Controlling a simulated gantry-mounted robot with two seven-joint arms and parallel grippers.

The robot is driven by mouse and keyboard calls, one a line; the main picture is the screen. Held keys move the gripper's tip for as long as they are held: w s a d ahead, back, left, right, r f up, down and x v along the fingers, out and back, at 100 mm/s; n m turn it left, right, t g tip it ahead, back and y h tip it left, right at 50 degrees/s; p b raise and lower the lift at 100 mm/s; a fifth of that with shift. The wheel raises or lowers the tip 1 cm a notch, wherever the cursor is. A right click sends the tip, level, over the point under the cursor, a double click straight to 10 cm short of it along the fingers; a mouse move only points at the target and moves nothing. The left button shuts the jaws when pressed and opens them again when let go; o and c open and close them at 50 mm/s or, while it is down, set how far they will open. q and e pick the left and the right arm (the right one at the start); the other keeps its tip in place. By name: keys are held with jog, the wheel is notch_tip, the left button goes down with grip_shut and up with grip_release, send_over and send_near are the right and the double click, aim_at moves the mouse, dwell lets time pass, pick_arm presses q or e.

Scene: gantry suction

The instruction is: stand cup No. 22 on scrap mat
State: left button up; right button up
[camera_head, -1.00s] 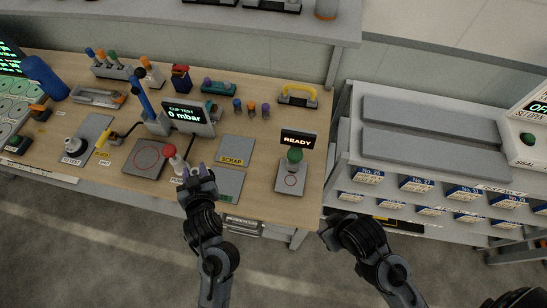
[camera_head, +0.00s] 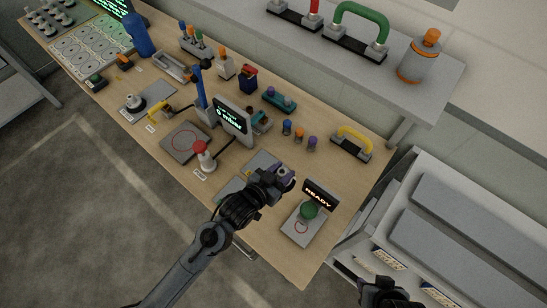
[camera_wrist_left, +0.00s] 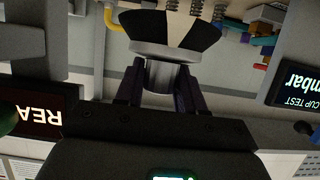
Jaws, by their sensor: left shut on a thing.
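My left gripper (camera_head: 284,178) is shut on the cup, just over the right end of the scrap mat (camera_head: 256,163). In the left wrist view the cup (camera_wrist_left: 174,30) has a black and pale flared body and a grey metal collar, with its stem between the two dark purple fingers (camera_wrist_left: 160,88). In the head view the cup is mostly hidden by the gripper, and its number cannot be read. The scrap mat is a grey plate, partly covered by my left wrist. My right gripper (camera_head: 386,292) is at the bottom edge, its jaws unclear.
A green-knobbed station (camera_head: 303,224) with a READY display (camera_head: 320,196) stands right of the left gripper. A red-knobbed post (camera_head: 203,154) and the cup test display (camera_head: 232,117) stand to the left. Small coloured pegs (camera_head: 299,134) and a yellow-handled tool (camera_head: 352,143) lie behind.

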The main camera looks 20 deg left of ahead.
pick_arm(q)
jog(key=w+a+f, duration=0.4)
jog(key=w+a, duration=0.1)
jog(key=w+a+f, duration=0.2)
jog(key=a, duration=0.1)
jog(key=shift+w+f, duration=0.35)
jog(key=shift+f, duration=2.05)
jog(key=shift+f, duration=0.15)
jog(key=o, duration=1.1)
